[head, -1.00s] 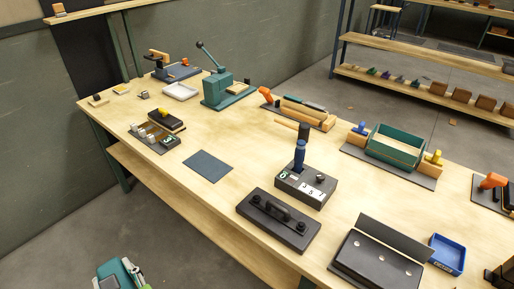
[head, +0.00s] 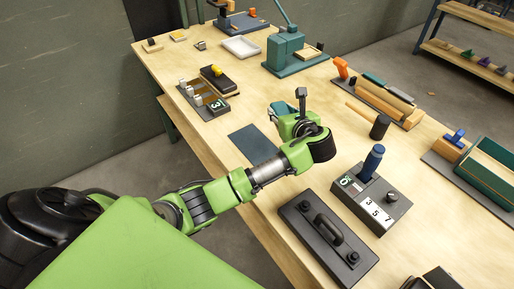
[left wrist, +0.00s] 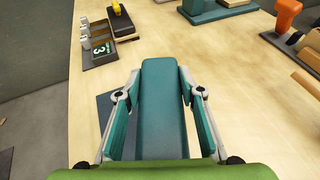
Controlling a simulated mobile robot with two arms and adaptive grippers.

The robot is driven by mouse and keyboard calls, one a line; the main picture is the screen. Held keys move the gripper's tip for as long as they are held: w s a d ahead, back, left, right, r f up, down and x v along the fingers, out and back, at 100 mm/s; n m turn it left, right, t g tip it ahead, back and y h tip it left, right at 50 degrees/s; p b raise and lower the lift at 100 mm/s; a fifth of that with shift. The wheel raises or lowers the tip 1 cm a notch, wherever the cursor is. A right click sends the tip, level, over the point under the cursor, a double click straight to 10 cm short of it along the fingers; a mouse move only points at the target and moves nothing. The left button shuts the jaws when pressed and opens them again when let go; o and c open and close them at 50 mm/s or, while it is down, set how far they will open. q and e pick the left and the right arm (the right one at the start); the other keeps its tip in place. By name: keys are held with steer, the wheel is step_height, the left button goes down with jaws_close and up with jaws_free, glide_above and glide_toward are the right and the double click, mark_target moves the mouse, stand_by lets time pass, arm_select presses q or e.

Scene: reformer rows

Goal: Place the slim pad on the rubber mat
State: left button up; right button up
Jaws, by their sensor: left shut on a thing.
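The slim pad (left wrist: 162,95) is a long teal piece between the fingers of my left gripper in the left wrist view. My left gripper (head: 284,108) is shut on it and holds it over the bench, beside the mat. In the head view the gripper and wrist hide most of the pad. The rubber mat (head: 250,143) is a flat dark blue-grey rectangle on the bench, just left of my gripper. In the left wrist view part of the mat (left wrist: 104,104) shows past the left finger. My right gripper is not in view.
Bare bench lies around the mat.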

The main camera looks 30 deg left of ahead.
arm_select(q)
steer(key=w+a+r+n+g+y+b, duration=0.2)
steer(key=w+a, duration=0.5)
steer(key=a, duration=0.1)
steer(key=n+g, duration=0.2)
glide_above(250, 140)
steer(key=w, duration=0.2)
steer(key=shift+y, duration=0.3)
steer(key=f, duration=0.7)
steer(key=shift+s+a+f, duration=0.2)
steer(key=shift+s+f, duration=0.05)
steer(key=shift+f, duration=0.1)
steer(key=shift+s+d+f, duration=0.15)
steer(key=shift+s+f, duration=0.35)
step_height(250, 140, down, 3)
steer(key=b, duration=0.5)
steer(key=shift+s+f+b, duration=0.1)
steer(key=shift+f+b, duration=0.1)
steer(key=shift+b, duration=0.2)
steer(key=shift+r, duration=0.15)
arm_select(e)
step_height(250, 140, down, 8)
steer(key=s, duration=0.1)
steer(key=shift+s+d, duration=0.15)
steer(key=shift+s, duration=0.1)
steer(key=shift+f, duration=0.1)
